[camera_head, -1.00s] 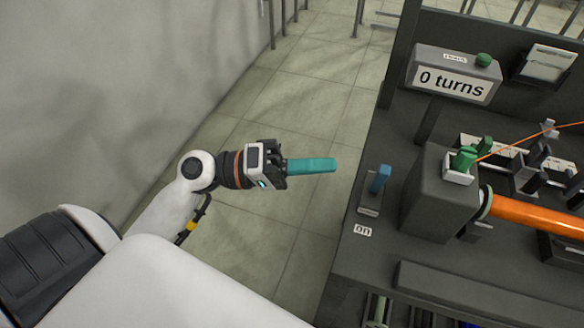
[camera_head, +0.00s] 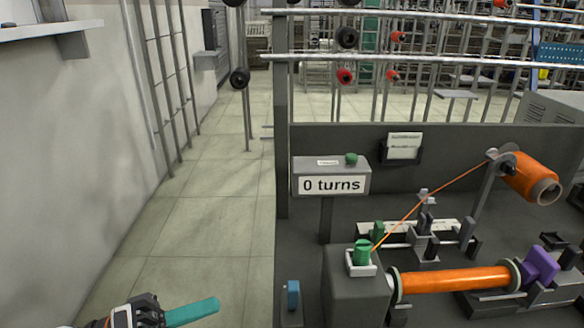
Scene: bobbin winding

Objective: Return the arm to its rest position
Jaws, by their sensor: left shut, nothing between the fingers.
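My left gripper (camera_head: 192,312) is at the bottom left of the head view, with its teal fingers shut together and nothing between them. It is over the floor, left of the dark winding bench (camera_head: 305,238) and apart from it. The blue switch lever (camera_head: 293,294) stands at the bench's left edge, to the right of my gripper. My right gripper is not in view.
The counter (camera_head: 331,184) reads "0 turns". An orange bobbin (camera_head: 455,280) lies on the winder, and an orange thread runs up to a spool (camera_head: 531,178). A wall (camera_head: 70,150) stands at the left. The floor (camera_head: 190,220) between wall and bench is clear.

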